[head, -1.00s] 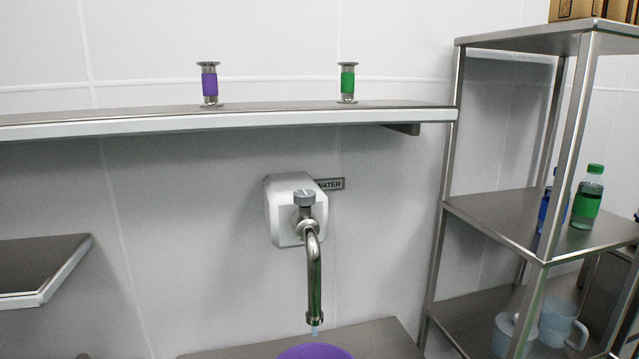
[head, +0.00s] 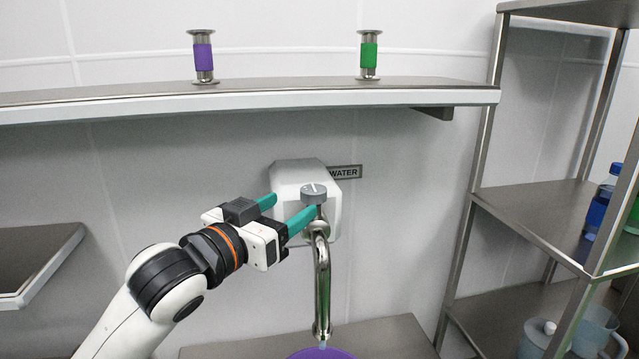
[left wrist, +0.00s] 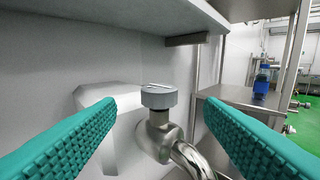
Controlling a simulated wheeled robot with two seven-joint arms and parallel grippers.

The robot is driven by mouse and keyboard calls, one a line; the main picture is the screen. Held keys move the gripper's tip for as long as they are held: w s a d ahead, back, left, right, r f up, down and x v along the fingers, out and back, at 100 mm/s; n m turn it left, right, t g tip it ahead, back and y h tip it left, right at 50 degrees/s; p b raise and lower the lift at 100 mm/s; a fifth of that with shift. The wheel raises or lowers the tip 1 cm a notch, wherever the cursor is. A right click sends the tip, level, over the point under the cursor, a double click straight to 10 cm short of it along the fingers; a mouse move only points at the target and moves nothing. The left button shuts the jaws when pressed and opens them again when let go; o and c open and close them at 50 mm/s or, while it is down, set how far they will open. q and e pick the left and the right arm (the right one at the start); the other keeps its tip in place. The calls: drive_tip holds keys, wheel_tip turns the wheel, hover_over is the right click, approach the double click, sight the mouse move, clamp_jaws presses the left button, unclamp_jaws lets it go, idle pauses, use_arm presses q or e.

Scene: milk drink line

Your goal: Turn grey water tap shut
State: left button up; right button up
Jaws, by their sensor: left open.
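The grey water tap knob (head: 313,193) sits on top of a metal spout (head: 322,285) on a white wall housing (head: 296,180), beside a WATER label (head: 345,172). In the left wrist view the grey knob (left wrist: 158,96) stands ahead, between the two finger lines. My left gripper (head: 290,208) is open, its teal fingers reaching toward the knob from the left. A small bit of pale water shows at the spout's mouth. My right gripper is out of view.
A steel shelf (head: 270,97) runs above the tap, bearing a purple-banded fitting (head: 203,57) and a green-banded one (head: 369,54). A purple container (head: 320,354) is under the spout. A steel rack (head: 530,215) with bottles and jugs stands at right.

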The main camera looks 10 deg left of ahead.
sight(320, 185)
use_arm(q)
drive_tip(key=p+x, duration=0.3)
drive_tip(key=x, duration=0.6)
drive_tip(key=shift+w, duration=0.25)
drive_tip(key=shift+w+d, duration=0.2)
drive_tip(key=shift+w, duration=0.05)
drive_tip(key=shift+f, duration=0.1)
drive_tip(key=c, duration=1)
drive_tip(key=shift+o, duration=0.2)
